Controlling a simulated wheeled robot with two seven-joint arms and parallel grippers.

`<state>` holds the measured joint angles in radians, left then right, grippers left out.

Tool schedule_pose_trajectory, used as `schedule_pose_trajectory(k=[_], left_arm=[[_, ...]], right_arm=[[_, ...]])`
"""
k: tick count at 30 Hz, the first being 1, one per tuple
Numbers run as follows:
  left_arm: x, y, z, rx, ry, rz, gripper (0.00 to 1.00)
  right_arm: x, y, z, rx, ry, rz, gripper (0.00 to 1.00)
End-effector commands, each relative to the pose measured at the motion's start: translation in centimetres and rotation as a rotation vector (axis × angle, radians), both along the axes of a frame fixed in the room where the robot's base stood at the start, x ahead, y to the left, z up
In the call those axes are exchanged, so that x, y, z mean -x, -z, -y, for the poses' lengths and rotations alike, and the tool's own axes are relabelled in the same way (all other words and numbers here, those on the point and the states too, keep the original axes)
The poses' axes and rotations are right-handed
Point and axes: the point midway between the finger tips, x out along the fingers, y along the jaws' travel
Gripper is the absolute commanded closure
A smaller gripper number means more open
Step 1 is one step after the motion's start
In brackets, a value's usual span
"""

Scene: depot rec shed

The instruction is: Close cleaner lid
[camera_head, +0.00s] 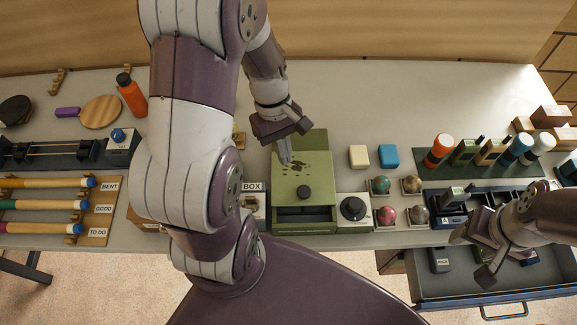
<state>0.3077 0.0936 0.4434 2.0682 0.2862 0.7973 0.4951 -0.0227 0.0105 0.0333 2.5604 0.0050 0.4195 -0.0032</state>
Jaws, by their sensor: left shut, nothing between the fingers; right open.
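The cleaner is likely the green box (288,222) near the front edge of the table, in the middle of the head view. Dark specks show between panel and knob. My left gripper (286,157) is shut and empty, pointing down over the back left part of the box; I cannot tell whether it touches. My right gripper (474,256) is open and empty at the lower right, over the drawer.
A white box with a black dial (353,208) stands right of the green box, beside several small balls. A "BOX" label (252,187) is at its left. An open drawer (440,287) juts out at lower right.

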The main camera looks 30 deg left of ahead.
Motion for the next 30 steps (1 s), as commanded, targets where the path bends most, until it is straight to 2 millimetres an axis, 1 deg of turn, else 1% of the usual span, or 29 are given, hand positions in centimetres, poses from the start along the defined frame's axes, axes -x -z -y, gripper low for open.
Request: schedule_pose_trajectory(k=[1, 3, 6, 8, 10, 13, 14, 15, 23, 25, 30], left_arm=[[-1.3, 0.3, -0.9, -0.002, -0.007, 0.008, 1.0], [-3.1, 0.3, -2.0, -0.003, -0.006, 0.011, 1.0], [-4.8, 0.1, -3.0, -0.004, 0.005, 0.011, 1.0], [-5.2, 0.0, -3.0, -0.003, 0.012, 0.01, 1.0], [-4.8, 0.8, -2.7, 0.002, 0.012, 0.0, 1.0], [-4.5, 2.6, -2.3, 0.002, 0.014, -0.001, 1.0], [-4.4, 2.7, -2.1, 0.003, 0.013, -0.003, 1.0], [-4.2, 3.5, -1.8, 0.003, 0.014, -0.004, 1.0], [-3.3, 8.9, -0.4, 0.003, 0.013, -0.003, 1.0], [-2.7, 8.9, 0.6, 0.001, 0.016, 0.0, 1.0], [-1.7, 9.4, 2.3, 0.001, 0.014, 0.001, 1.0]], right_arm=[[0.0, 0.2, 0.0, 0.0, 0.0, 0.0, 0.42], [0.0, 0.3, 0.0, 0.0, 0.0, 0.0, 0.42], [0.0, 0.3, 0.0, 0.0, 0.0, 0.0, 0.42], [0.0, 0.5, 0.0, 0.0, 0.0, 0.0, 0.42], [0.0, 0.9, 0.0, 0.0, 0.0, 0.0, 0.42], [0.0, 1.6, 0.0, 0.0, 0.0, 0.0, 0.42], [0.0, 0.9, 0.0, 0.0, 0.0, -0.001, 0.42], [0.0, 0.6, 0.0, 0.0, 0.0, 0.0, 0.42], [0.0, -0.4, 0.0, 0.0, 0.0, 0.0, 0.42], [0.0, -1.2, 0.0, 0.0, 0.0, 0.0, 0.42], [0.0, -1.8, 0.0, 0.0, 0.0, 0.001, 0.42]])
